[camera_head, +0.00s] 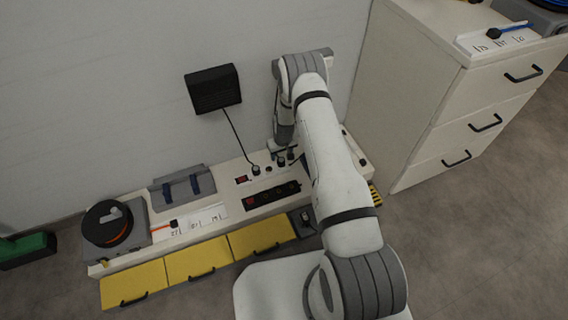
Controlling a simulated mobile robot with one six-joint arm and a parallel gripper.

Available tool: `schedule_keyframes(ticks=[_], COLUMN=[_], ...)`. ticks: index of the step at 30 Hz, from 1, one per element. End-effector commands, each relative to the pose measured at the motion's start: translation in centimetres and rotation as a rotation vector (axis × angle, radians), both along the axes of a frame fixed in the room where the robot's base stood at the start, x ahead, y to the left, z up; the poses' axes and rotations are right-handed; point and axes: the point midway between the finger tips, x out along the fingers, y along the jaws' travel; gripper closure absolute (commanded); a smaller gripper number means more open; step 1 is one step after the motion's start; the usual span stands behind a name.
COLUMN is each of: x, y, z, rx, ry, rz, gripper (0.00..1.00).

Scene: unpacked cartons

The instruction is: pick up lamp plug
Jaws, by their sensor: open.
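A black box-shaped wall unit (213,89), possibly the lamp, hangs on the wall. Its thin dark cord (237,134) runs down to a small dark plug (256,170) at the back of the low white bench. I take this for the lamp plug, but it is too small to be sure. My gripper (283,157) is open, low over the bench's back edge, just right of that plug. Small dark plug-like pieces lie close below the gripper. Its fingers are small and partly mixed with them, so I cannot tell whether they touch anything.
A black power strip (272,196) lies on the bench (227,172) in front. Yellow drawers (198,260) form its front. A cable reel (107,224) and grey holder (182,187) stand left. A tall white cabinet (420,90) stands close on the right.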

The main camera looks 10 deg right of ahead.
Motion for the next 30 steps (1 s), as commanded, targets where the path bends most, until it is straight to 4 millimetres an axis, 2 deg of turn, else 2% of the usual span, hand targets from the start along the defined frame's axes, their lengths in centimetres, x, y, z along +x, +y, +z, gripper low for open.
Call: schedule_keyframes(ticks=[1,3,7,15,30], x=[-0.2,-0.3,0.0,0.1,0.1], y=[0.0,0.1,0.1,0.2,0.2], z=[-1.3,-2.5,-4.1,-4.2,-4.2], rx=[0.0,0.0,-0.001,0.0,0.0], ry=[0.003,0.003,0.002,0.001,0.001], rz=[0.0,0.0,0.001,0.001,0.001], gripper=[0.44,0.44,0.44,0.44,0.85])
